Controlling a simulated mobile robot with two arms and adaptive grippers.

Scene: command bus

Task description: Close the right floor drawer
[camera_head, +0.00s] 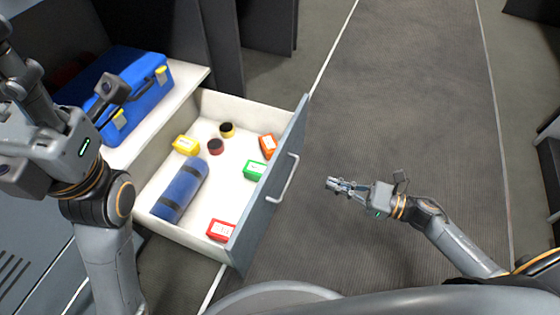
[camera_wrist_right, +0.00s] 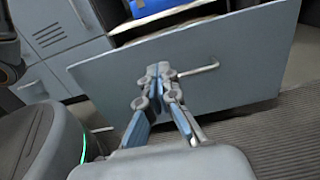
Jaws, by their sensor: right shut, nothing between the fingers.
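The floor drawer (camera_head: 207,245) is open, its white inside showing in the head view. Its grey-blue front panel (camera_head: 268,200) has a pale bar handle (camera_head: 284,178). The panel (camera_wrist_right: 240,80) and handle (camera_wrist_right: 200,71) also show in the wrist view. My right gripper (camera_head: 332,184) is shut and empty, to the right of the handle and apart from it in the head view. In the wrist view the right fingertips (camera_wrist_right: 158,68) overlap the panel just left of the handle; contact cannot be told. My left arm comes in at the left; its fingertips are not clearly visible.
The drawer holds a blue roll (camera_head: 181,190), several small coloured boxes and two round items. A blue case (camera_head: 140,95) sits on a white shelf (camera_head: 187,84) behind it. The dark floor aisle (camera_head: 400,100) to the right is clear.

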